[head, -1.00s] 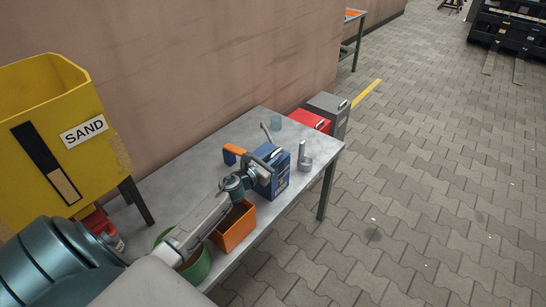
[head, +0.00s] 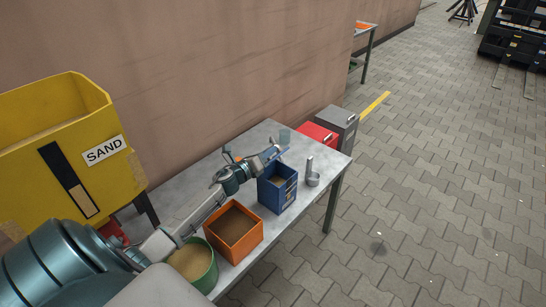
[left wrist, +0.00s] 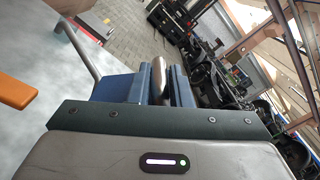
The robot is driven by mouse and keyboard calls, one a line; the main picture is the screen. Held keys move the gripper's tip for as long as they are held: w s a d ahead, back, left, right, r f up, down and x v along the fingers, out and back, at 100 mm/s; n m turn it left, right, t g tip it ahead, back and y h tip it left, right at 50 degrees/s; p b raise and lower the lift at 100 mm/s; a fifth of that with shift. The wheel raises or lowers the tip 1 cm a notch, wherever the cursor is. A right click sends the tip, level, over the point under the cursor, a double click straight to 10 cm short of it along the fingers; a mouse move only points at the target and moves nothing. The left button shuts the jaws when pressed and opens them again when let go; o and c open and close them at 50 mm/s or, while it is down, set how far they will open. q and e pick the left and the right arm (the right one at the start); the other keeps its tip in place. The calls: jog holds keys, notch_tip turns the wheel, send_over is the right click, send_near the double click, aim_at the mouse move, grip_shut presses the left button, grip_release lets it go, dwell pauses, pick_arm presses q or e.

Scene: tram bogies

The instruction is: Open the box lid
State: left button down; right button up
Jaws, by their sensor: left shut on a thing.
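The blue box (head: 277,194) stands on the grey table near its front edge. Its top is open and brown, sand-like contents show inside. My left gripper (head: 278,152) is above and behind the box's far rim. In the left wrist view its two blue fingers (left wrist: 158,84) are shut on a rounded metal piece, which looks like the lid's handle (left wrist: 158,72). The lid itself cannot be told apart from the gripper in the head view. My right gripper is not in view.
An orange bin (head: 237,232) and a green pot (head: 195,264) stand nearer on the table (head: 185,195). A yellow sand bin (head: 60,140) stands left. A wall runs behind.

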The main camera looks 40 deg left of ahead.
pick_arm(q)
jog(key=shift+a+r+n, duration=0.2)
jog(key=shift+a+n, duration=0.5)
jog(key=shift+a, duration=0.1)
jog(key=shift+w+a+n, duration=0.1)
jog(key=shift+a+n, duration=0.8)
jog(key=shift+n, duration=0.3)
jog(key=c, duration=1.4)
grip_release()
jog(key=shift+a, duration=0.1)
jog(key=shift+o, duration=0.2)
